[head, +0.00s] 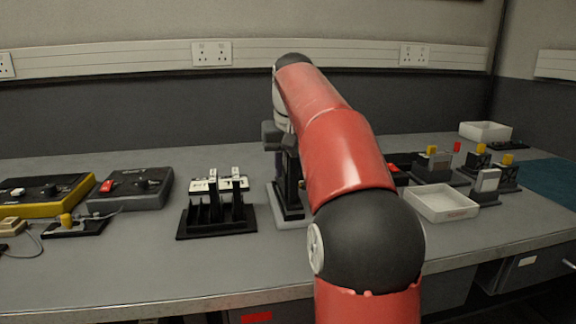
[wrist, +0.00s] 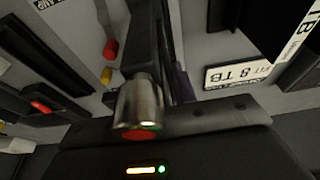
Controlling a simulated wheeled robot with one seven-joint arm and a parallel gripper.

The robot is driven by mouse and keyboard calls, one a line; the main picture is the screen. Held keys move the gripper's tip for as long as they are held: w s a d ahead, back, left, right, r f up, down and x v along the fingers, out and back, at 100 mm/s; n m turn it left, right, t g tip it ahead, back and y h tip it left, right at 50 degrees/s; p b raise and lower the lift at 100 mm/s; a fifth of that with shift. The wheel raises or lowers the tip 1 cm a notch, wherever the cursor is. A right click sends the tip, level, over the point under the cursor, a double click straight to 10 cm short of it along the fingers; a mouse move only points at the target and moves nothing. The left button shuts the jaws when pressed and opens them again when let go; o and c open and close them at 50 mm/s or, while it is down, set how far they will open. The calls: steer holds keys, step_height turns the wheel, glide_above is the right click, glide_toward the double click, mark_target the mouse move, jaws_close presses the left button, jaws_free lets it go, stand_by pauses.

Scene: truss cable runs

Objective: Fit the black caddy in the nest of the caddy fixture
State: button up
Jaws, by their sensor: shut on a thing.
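My gripper (head: 283,143) shows only in part in the head view, beside my red arm, which hides much of it. In the head view a black upright (head: 290,185) stands below my gripper over a light grey base (head: 291,218). I cannot tell whether this is the caddy fixture; its nest is not clear.
A black rack (head: 217,229) with white-labelled pieces stands just left. A grey control box (head: 135,190) and a yellow one (head: 45,195) lie farther left. At right are a white tray (head: 441,203) and several small fixtures with yellow knobs. The bench front is clear.

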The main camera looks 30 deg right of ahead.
stand_by(0.7)
steer(key=shift+f, duration=0.55)
steer(key=shift+f, duration=0.3)
stand_by(0.4)
steer(key=o, duration=1.4)
steer(key=shift+c, duration=0.2)
steer(key=shift+r+p, duration=0.65)
steer(key=shift+r, duration=3.05)
